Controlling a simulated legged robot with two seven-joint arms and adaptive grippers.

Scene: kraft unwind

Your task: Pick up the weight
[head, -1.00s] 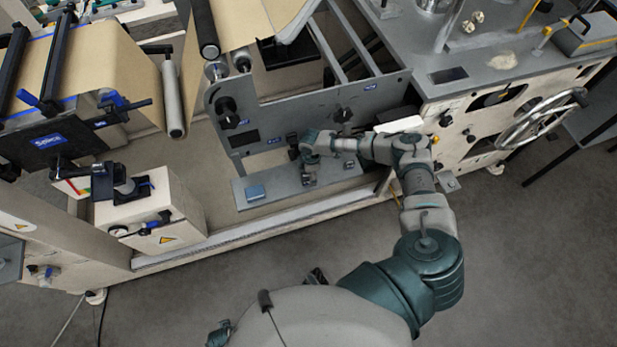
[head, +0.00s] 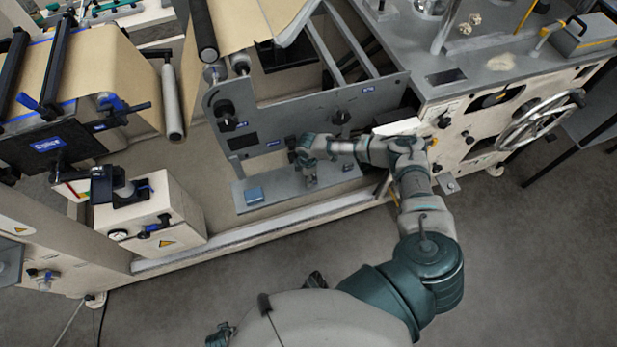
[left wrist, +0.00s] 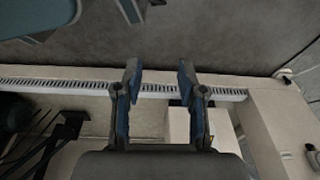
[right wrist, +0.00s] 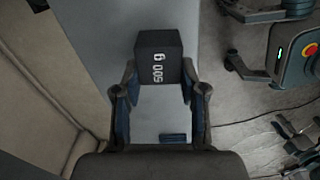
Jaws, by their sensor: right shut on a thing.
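The weight (right wrist: 160,58) is a dark block marked 500 g, seen in the right wrist view between my right fingertips. My right gripper (right wrist: 160,82) is shut on it. In the head view my right gripper (head: 308,172) is low over the grey shelf (head: 335,177) of the machine, and the weight is hard to make out there. I cannot tell whether the weight touches the shelf. My left gripper (left wrist: 159,68) is open and empty in the left wrist view, with a pale machine frame and the floor beyond it.
A small blue block (head: 254,195) lies on the shelf to the left of my right gripper. An upright grey panel with knobs (head: 300,120) stands behind the shelf. A white box (head: 150,215) stands at the left. The floor in front is clear.

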